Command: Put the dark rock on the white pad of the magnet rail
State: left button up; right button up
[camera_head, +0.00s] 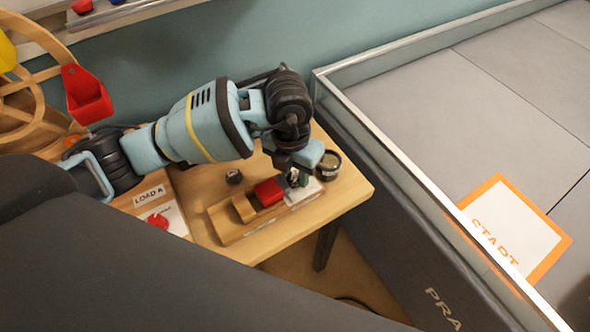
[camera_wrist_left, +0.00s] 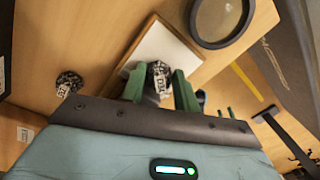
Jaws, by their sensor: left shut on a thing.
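My left gripper (camera_head: 298,178) is over the right end of the wooden magnet rail (camera_head: 228,233). In the left wrist view, its green fingers (camera_wrist_left: 159,84) are shut on a dark, speckled rock (camera_wrist_left: 158,77) with pale patches. The rail's white pad (camera_head: 306,194) is under the fingers, and it also shows in the wrist view (camera_wrist_left: 165,47). Whether the rock touches the pad I cannot tell. My right gripper is not in view.
A second dark speckled rock (camera_head: 234,177) lies on the table left of the rail. A red block (camera_head: 268,192) sits on the rail beside the pad. A round dark-rimmed dish (camera_head: 329,165) stands close behind the pad. The table's right edge is near.

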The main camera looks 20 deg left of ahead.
aim_at(292, 172)
pick_arm(q)
jog(key=o, duration=1)
jog(key=shift+f, duration=0.1)
jog(key=r+p, duration=0.2)
jog(key=r, duration=0.2)
jog(key=r+p, duration=0.2)
jog(key=r, duration=0.2)
jog(key=r+p, duration=0.3)
jog(key=r, duration=0.1)
jog(key=shift+a+r, duration=0.15)
jog(key=shift+a, duration=0.25)
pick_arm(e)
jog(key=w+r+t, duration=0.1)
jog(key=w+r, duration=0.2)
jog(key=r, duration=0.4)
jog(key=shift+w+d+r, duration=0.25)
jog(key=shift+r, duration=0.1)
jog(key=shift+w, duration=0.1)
